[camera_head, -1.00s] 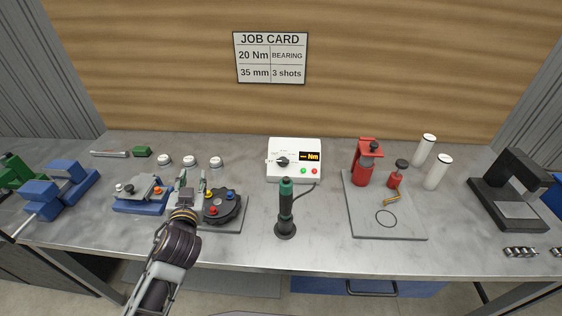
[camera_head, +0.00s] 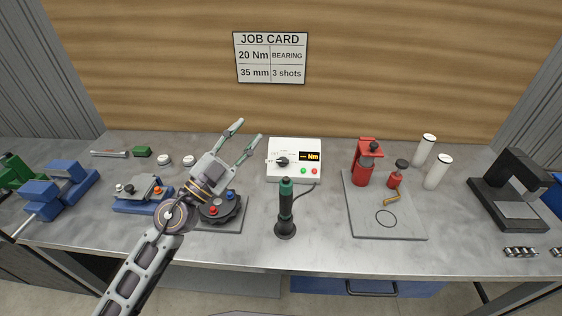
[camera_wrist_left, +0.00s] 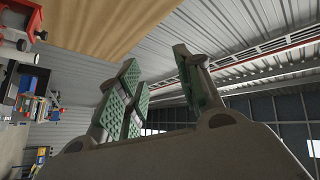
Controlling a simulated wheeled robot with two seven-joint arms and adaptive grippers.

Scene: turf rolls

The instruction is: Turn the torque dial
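The torque dial (camera_head: 283,162) is a black knob with a pale pointer on the left of the white control box (camera_head: 294,145). The box has a display (camera_head: 310,157) reading "-- Nm", a green button and a red button. My left gripper (camera_head: 248,134) is raised to the left of the box, with its two fingers spread and empty, apart from the dial. In the left wrist view the green-padded fingers (camera_wrist_left: 165,90) stand apart with nothing between them; the dial is not in that view. My right gripper is not in view.
A black and green driver (camera_head: 286,210) stands in front of the box. A dark turntable with coloured knobs (camera_head: 222,208) lies below my left gripper. A red press (camera_head: 362,165) stands on a grey plate to the right. The job card (camera_head: 270,58) reads 20 Nm.

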